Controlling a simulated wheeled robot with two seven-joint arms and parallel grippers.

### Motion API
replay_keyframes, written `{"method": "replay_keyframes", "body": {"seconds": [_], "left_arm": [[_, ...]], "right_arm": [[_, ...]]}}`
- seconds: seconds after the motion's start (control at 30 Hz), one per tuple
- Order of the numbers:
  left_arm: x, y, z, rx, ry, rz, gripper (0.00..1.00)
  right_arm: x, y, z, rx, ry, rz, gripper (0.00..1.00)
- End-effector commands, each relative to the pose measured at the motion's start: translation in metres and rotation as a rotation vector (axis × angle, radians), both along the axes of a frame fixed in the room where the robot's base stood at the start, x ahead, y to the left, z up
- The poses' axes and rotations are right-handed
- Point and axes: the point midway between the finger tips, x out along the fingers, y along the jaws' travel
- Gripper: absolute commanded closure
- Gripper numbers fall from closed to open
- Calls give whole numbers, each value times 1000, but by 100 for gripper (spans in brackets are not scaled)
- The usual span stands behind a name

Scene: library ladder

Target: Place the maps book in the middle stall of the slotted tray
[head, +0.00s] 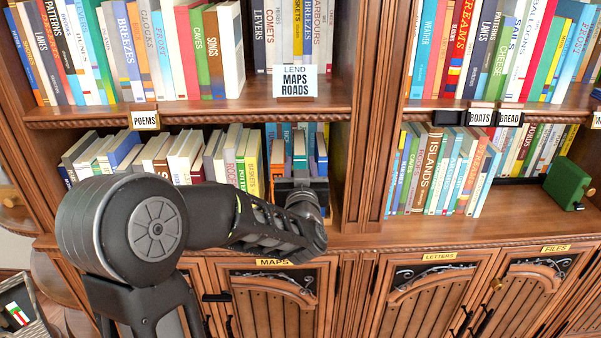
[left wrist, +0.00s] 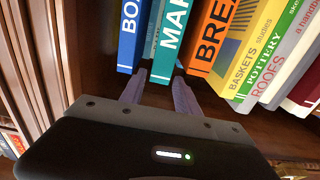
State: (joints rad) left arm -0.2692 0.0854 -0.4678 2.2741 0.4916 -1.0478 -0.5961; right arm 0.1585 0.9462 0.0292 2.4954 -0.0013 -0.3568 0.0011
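The maps book appears to be the teal book (left wrist: 174,40) in the left wrist view, its spine title partly cut off. It stands between a blue book (left wrist: 132,35) and an orange book (left wrist: 212,35). It also shows in the head view as a teal spine (head: 299,150) in the lower left bay. My left gripper (left wrist: 160,78) is open, with one finger on either side of the teal book's near end; contact cannot be told. In the head view my left gripper (head: 300,188) is in front of this book. My right gripper is out of view. I cannot surely identify the slotted tray.
A LEND MAPS ROADS sign (head: 296,81) hangs above. A wooden divider (head: 362,120) separates the bays. Cards BOATS (head: 480,117) and BREAD (head: 510,117) sit at the right shelf edge.

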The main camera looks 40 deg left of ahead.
Motion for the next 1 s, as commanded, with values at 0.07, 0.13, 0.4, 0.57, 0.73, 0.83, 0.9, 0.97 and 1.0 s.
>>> {"method": "replay_keyframes", "body": {"seconds": [0.07, 0.13, 0.4, 0.57, 0.73, 0.83, 0.9, 0.97, 1.0], "left_arm": [[-10, -7, 0, -2, -1, 0, 62], [-15, -12, 0, -2, -1, -1, 62], [-20, -15, 0, 1, 1, 0, 62], [-20, -15, 0, 1, 1, 0, 62], [-20, -15, 0, 1, 1, 0, 62], [-20, -15, 0, 1, 1, 0, 62], [-19, -16, -2, -1, 6, -5, 62], [-16, -21, -10, -5, 20, -21, 62], [-13, -27, -18, -11, 36, -39, 62]], "right_arm": [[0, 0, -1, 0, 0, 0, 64], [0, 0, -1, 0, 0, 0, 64], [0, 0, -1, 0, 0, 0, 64], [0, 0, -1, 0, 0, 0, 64], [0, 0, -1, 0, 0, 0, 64], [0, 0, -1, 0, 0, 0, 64], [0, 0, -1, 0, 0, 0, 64], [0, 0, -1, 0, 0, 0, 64], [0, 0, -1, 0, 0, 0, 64]]}}
